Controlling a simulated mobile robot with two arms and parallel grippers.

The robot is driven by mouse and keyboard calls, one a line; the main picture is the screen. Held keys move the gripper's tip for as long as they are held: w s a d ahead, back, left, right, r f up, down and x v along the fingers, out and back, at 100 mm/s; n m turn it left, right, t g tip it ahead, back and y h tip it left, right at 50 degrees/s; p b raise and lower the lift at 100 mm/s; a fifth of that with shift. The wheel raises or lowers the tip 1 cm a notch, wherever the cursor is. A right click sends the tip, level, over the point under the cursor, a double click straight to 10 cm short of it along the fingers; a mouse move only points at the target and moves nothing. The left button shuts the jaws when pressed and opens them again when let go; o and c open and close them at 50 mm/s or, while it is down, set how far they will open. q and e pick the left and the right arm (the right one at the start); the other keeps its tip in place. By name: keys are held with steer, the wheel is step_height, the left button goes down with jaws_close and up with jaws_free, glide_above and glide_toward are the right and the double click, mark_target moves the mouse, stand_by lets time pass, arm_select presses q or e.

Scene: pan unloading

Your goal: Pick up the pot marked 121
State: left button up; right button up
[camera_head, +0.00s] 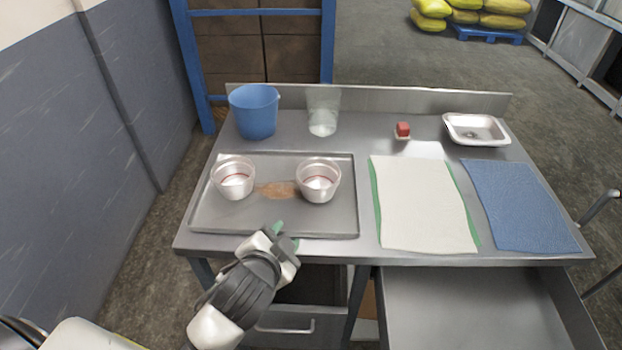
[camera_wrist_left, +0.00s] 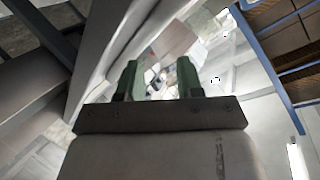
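Two clear, cup-like pots with whitish contents and a red line stand upright on a grey metal tray (camera_head: 330,222). One is the left pot (camera_head: 234,178), the other the right pot (camera_head: 318,181). No number is legible on either, so I cannot tell which is 121. My left gripper (camera_head: 285,235), with green fingertips, is over the tray's front edge, nearer to the right pot and apart from both. The left wrist view shows its fingers (camera_wrist_left: 160,82) spread with nothing held between them; no pot is recognisable there. My right gripper is not in view.
A brown patch (camera_head: 277,190) lies between the pots. A white cloth (camera_head: 423,205) and blue cloth (camera_head: 524,205) lie right. An open drawer (camera_head: 470,310) juts out in front.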

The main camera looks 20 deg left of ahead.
arm_select(q)
steer(key=w+d+r+m+t+h, duration=0.3)
steer(key=d+r+m+h, duration=0.3)
steer(key=r+m, duration=0.25)
steer(key=w+d+r+m+t+h, duration=0.3)
steer(key=d+r+m+h, duration=0.25)
steer(key=r+m, duration=0.3)
steer(key=s+d+r+m+g+h, duration=0.15)
steer(key=d+m+g+h, duration=0.65)
steer(key=m, duration=0.8)
steer(key=m+g+y+p, duration=0.1)
steer(key=m+g+y, duration=0.9)
steer(key=m+y, duration=0.8)
glide_above(309, 200)
steer(key=shift+n+y, duration=0.25)
steer(key=shift+n, duration=0.15)
steer(key=f, duration=1.4)
steer(key=shift+s+a+f, duration=0.1)
steer(key=shift+s, duration=0.1)
steer(key=f+p, duration=0.1)
steer(key=f, duration=0.1)
steer(key=f+p, duration=0.1)
steer(key=f, duration=0.2)
steer(key=shift+w+a+f, duration=0.15)
steer(key=shift+w+f, duration=0.05)
steer(key=shift+f, duration=0.3)
jaws_close()
